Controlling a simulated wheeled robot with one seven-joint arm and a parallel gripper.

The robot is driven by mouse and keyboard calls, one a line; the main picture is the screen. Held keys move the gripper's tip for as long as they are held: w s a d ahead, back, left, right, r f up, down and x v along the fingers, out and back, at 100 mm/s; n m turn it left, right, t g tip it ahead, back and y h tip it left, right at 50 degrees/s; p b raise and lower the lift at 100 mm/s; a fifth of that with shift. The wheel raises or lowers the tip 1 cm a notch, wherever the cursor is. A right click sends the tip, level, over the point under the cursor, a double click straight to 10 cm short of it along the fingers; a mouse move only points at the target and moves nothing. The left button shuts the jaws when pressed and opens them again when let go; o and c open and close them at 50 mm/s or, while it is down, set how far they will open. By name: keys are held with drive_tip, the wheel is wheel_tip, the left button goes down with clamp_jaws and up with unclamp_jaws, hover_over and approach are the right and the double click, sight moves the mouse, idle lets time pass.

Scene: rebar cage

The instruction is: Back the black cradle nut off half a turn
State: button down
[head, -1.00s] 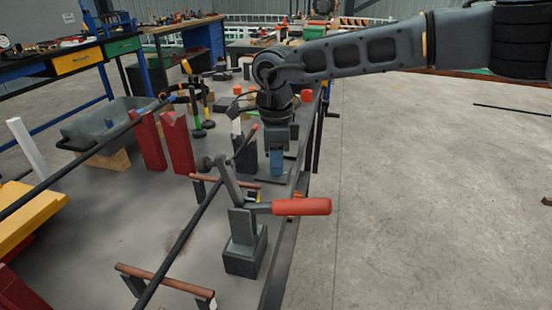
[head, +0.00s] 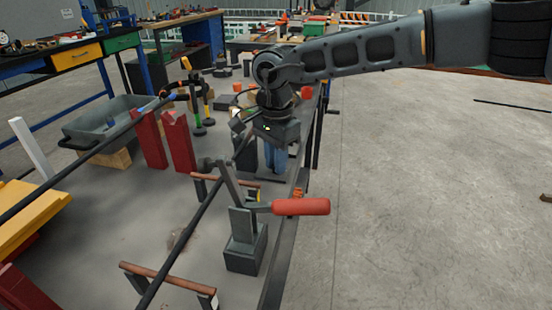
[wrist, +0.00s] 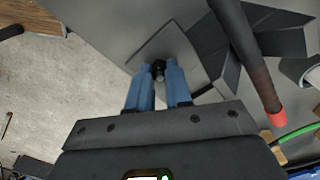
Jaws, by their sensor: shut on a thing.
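The black cradle nut (wrist: 158,67) shows in the wrist view as a small dark knob on a grey plate (wrist: 180,45). My gripper (wrist: 157,72) has two blue fingers, one on each side of the nut, and is shut on it. In the head view my gripper (head: 275,160) points down at the far part of the table, behind the red-handled clamp; the nut is hidden there. A dark bar with a red end (wrist: 258,60) runs beside the plate at right in the wrist view.
A toggle clamp with a red handle (head: 300,207) stands nearer than my gripper. A long dark bar (head: 188,232) crosses the table over brown-topped supports (head: 165,278). Red blocks (head: 180,145) and a grey tub (head: 105,120) stand left. Open floor lies right.

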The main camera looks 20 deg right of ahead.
idle(0.3)
drive_tip(key=c, duration=1)
unclamp_jaws()
drive_tip(key=shift+c, duration=0.2)
drive_tip(key=shift+r, duration=0.1)
drive_tip(key=shift+r, duration=3.8)
